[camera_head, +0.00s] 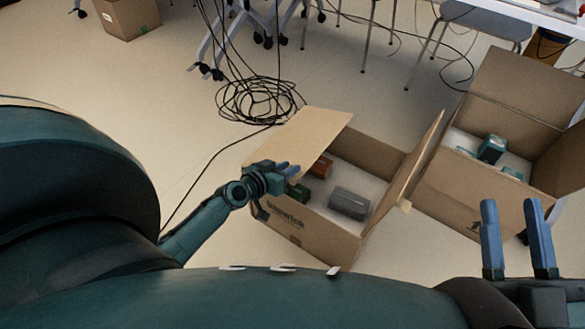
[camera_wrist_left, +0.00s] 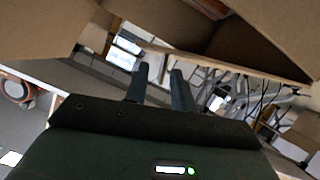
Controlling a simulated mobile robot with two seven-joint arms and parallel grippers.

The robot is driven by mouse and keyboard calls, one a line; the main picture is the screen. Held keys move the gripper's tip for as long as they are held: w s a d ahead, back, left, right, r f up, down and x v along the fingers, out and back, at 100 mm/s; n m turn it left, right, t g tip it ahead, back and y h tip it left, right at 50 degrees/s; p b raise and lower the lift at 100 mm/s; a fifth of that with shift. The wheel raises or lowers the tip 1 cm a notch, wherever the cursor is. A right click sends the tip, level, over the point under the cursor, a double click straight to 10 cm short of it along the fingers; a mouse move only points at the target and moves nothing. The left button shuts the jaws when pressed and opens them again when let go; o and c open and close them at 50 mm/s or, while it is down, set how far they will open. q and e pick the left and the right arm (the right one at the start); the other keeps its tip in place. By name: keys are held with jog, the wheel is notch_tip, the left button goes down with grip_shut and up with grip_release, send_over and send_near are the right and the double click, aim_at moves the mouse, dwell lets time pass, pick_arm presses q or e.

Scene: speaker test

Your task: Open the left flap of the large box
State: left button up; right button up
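The open cardboard box (camera_head: 318,226) stands on the floor in the middle of the head view. Its left flap (camera_head: 304,132) slants up and outward at the box's upper left; its right flap (camera_head: 420,160) stands up on the other side. Inside lie a grey case (camera_head: 349,203), an orange-brown item (camera_head: 321,167) and a green item (camera_head: 299,192). My left gripper (camera_head: 289,169) is at the box's left rim, just below the left flap; contact is unclear. Its fingers (camera_wrist_left: 160,84) are apart with nothing between them, cardboard (camera_wrist_left: 45,28) close above. My right gripper (camera_head: 516,213) is open and empty at lower right.
A second open box (camera_head: 480,196) with green-and-white items (camera_head: 491,149) stands close on the right. A coil of black cable (camera_head: 257,100) lies on the floor behind. Chairs and a table stand at the back. A small box (camera_head: 127,15) is at far left.

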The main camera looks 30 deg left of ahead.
pick_arm(q)
jog(key=shift+x, duration=1.3)
jog(key=shift+c, duration=0.4)
grip_shut()
